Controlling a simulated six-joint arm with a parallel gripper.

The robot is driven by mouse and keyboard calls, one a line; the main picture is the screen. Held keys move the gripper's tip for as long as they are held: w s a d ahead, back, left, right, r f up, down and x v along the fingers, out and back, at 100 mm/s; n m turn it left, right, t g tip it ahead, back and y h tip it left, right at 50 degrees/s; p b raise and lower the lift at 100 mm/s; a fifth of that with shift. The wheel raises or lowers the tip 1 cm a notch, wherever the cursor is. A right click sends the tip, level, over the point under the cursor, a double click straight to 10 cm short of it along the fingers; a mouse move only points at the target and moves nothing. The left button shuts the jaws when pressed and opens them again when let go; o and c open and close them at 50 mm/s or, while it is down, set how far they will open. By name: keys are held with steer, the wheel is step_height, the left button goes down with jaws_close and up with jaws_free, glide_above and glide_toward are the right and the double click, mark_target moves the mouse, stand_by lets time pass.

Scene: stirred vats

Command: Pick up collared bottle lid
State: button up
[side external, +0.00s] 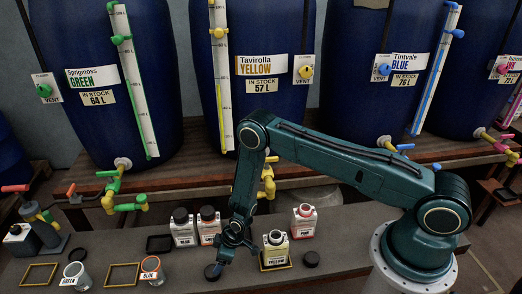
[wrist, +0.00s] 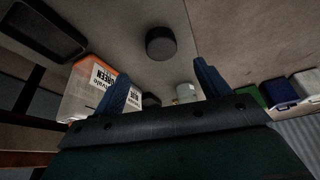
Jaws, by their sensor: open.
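My gripper (side external: 222,262) is low over the grey bench, and its two blue fingers (wrist: 162,75) are apart with nothing held between them. In the wrist view a dark round lid (wrist: 160,43) lies beyond the fingertips, and another dark round object (wrist: 151,100) shows between the fingers. I cannot tell which lid is the collared one; no collar is clearly visible.
The yellow bottle stands in a yellow square frame. An open pink-labelled bottle (side external: 303,222) and two black-capped bottles (side external: 182,228) (side external: 208,226) stand behind. A black tray (side external: 160,243), empty yellow frames (side external: 122,274) and labelled cups (side external: 77,276) (side external: 152,268) are left. Large blue vats line the back.

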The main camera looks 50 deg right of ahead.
mark_target(213, 268)
steer(key=shift+x, duration=1.9)
steer(key=shift+x, duration=2.6)
steer(key=shift+s+a, duration=0.1)
steer(key=shift+a, duration=0.05)
steer(key=c, duration=1)
steer(key=shift+r, duration=0.25)
steer(key=shift+c, duration=0.2)
step_height(213, 268, up, 20)
steer(key=shift+f, duration=0.2)
